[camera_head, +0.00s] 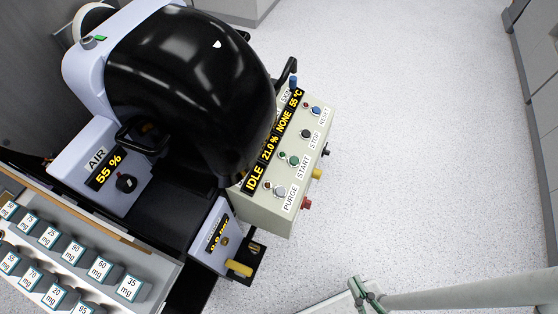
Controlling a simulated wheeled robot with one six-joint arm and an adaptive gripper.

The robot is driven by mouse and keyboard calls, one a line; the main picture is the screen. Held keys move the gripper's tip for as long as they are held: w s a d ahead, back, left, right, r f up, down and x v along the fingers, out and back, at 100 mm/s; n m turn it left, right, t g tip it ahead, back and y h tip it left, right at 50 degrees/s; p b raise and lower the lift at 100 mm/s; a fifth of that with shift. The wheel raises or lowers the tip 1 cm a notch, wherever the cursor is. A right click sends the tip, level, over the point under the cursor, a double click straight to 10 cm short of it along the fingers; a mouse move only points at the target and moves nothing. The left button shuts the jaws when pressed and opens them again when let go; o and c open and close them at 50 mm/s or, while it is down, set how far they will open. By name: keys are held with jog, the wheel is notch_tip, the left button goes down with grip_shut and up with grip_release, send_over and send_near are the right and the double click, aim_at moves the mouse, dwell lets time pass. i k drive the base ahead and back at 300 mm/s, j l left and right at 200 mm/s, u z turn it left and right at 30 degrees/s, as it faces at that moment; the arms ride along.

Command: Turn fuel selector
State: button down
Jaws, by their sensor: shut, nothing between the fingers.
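No part is readably labelled as the fuel selector. A pale control box (268,213) bears a black display (273,140) reading IDLE, 21.0 % and NONE, with 55 °C at its far end. Coloured buttons sit beside PURGE, START, STOP and RESET labels. Its right side carries red (306,203), yellow (317,173) and dark (326,152) fittings. A small grey box (205,258) with a yellow-digit display stands at its lower left, with a yellow handle (238,268) and a dark knob (255,248) beside it.
A glossy black chamber (180,75) rises behind the control box. An AIR panel (100,165) reads 55 % and has a black knob (126,183). Several labelled weights stand in a rack (150,245) at lower left.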

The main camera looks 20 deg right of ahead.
aim_at(326, 152)
jog(key=i+l+u, duration=0.2)
jog(key=l+u, duration=0.7)
jog(key=l, duration=0.2)
jog(key=l+u, duration=0.45)
jog(key=l, duration=0.8)
jog(key=k+l+u, duration=0.1)
jog(key=l, duration=1.2)
jog(key=k+l+u, duration=0.1)
jog(key=l, duration=0.5)
jog(key=k+j, duration=0.55)
